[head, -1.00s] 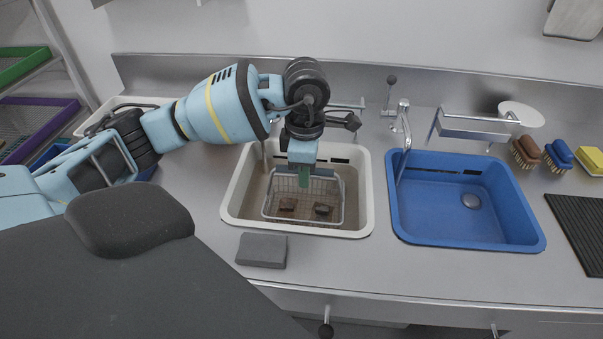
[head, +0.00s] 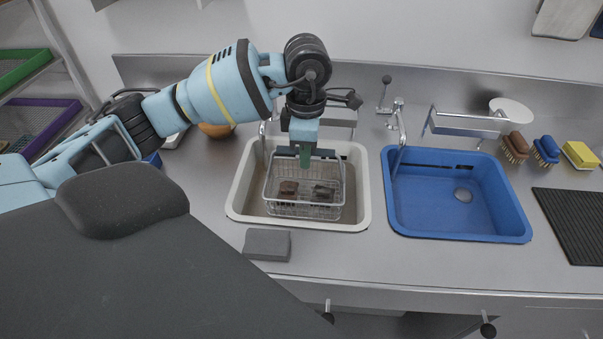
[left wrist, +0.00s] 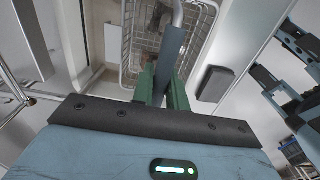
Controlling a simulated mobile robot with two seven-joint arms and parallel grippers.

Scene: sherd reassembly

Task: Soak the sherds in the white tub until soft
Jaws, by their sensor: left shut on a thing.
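The white tub (head: 290,222) is set into the counter, below my left gripper. A wire basket (head: 300,206) hangs inside its opening, with its rim up near the tub's rim. Two dark brown sherds lie in it, a left one (head: 288,188) and a right one (head: 322,193). My left gripper (head: 305,158) points down over the basket's back part, shut on its handle. In the left wrist view, the green fingers (left wrist: 162,85) close on a grey bar (left wrist: 172,52) in front of the basket (left wrist: 127,45). I cannot tell the water level or how soft the sherds are. My right gripper is out of view.
A blue tub (head: 455,237) with a drain sits to the right. A grey block (head: 267,244) lies in front of the white tub. Taps stand behind both tubs. Several brushes (head: 515,146), a yellow sponge (head: 580,154) and a black ribbed mat (head: 575,225) are at the right.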

